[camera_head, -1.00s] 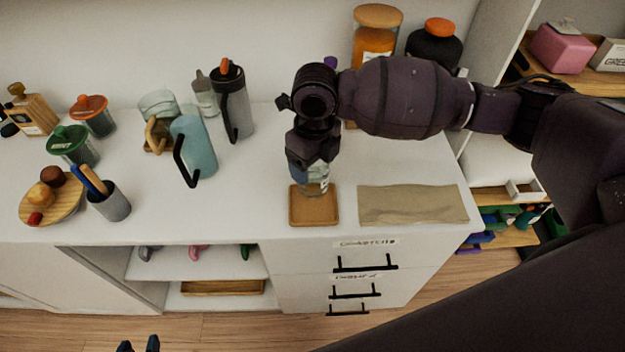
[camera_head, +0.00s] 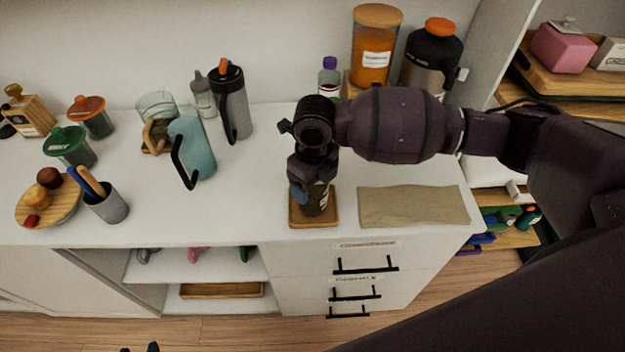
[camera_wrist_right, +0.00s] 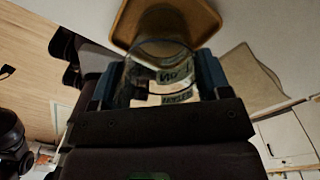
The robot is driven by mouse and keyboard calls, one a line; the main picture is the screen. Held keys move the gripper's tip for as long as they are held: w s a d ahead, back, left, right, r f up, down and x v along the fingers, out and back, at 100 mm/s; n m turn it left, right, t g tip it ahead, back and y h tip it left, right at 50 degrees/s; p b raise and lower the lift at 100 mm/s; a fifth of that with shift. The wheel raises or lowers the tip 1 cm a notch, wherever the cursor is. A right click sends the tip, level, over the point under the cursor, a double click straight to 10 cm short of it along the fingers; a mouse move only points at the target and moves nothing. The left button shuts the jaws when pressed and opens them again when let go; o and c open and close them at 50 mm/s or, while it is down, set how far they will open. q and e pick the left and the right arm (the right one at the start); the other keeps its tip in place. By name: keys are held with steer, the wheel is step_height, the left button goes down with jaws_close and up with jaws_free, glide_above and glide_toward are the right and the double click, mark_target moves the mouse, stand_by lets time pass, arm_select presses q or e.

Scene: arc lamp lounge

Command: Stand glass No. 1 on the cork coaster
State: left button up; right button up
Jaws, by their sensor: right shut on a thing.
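The cork coaster (camera_head: 313,222) is a tan rounded square near the counter's front edge; it also shows in the wrist view (camera_wrist_right: 212,18). My right gripper (camera_head: 314,194) is shut on a clear glass with a printed label (camera_wrist_right: 168,78). The glass stands upright over the coaster, within its outline, mostly hidden by the gripper in the head view. I cannot tell for sure whether its base touches the cork. Only the dark fingertips of my left gripper (camera_head: 140,348) show at the bottom edge, apart and empty.
A folded beige cloth (camera_head: 413,206) lies right of the coaster. A blue pitcher (camera_head: 196,150) and a grey flask (camera_head: 234,105) stand to the left. A purple-capped bottle (camera_head: 329,77) and an orange jar (camera_head: 373,55) stand behind. The counter just left of the coaster is clear.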

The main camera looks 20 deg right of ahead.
steer(key=o, duration=1.1)
arm_select(q)
steer(key=shift+w+r, duration=0.15)
steer(key=shift+w, duration=0.1)
steer(key=shift+r+p, duration=0.65)
arm_select(e)
step_height(320, 180, up, 12)
steer(key=shift+w+d+r, duration=0.1)
steer(key=shift+d+r, duration=0.05)
arm_select(q)
steer(key=shift+w, duration=0.1)
